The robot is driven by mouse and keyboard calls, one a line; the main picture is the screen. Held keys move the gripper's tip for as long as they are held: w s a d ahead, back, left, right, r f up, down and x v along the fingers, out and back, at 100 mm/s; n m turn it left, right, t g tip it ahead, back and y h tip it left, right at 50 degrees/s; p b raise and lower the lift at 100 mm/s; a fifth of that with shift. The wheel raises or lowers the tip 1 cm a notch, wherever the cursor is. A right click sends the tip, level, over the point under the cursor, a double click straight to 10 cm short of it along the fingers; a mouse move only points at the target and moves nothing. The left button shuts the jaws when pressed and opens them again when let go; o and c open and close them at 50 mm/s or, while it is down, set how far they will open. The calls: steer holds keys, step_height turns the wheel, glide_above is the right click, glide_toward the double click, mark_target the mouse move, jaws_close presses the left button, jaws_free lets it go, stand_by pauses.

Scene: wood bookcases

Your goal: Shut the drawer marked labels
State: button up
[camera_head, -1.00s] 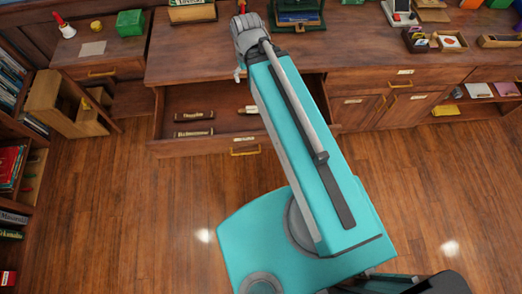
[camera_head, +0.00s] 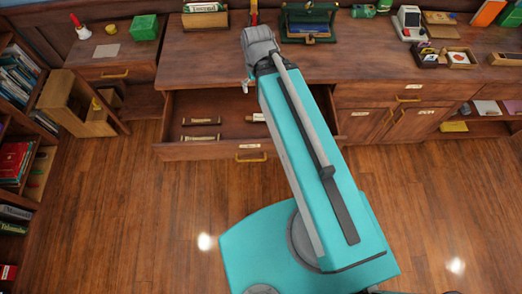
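A wide wooden drawer (camera_head: 185,153) stands pulled out from the desk, left of centre. Its front carries a brass handle (camera_head: 251,158) and a small pale label whose writing is too small to read, so I cannot tell if it says labels. Several small rolled items (camera_head: 201,122) lie inside. My teal arm crosses over the drawer's right part and hides it. The grey joint at the arm's far end is above the desk's front edge.
The desk top (camera_head: 205,62) holds a green case (camera_head: 308,22), a card box and other small things along the back. Closed cupboard doors (camera_head: 410,123) are to the right. An open wooden cabinet (camera_head: 75,105) and bookshelves stand left. The floor (camera_head: 130,195) before the drawer is clear.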

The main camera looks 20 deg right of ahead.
steer(key=shift+f, duration=0.2)
steer(key=c, duration=0.4)
steer(key=shift+f+b, duration=0.4)
steer(key=shift+b, duration=0.2)
steer(key=shift+c, duration=1.2)
step_height(320, 180, down, 3)
steer(key=b, duration=0.2)
steer(key=shift+r+b, duration=0.1)
steer(key=shift+b, duration=0.3)
steer(key=c, duration=0.7)
steer(key=shift+f+b, duration=0.35)
steer(key=shift+f, duration=0.05)
jaws_close()
steer(key=shift+a+r, duration=0.1)
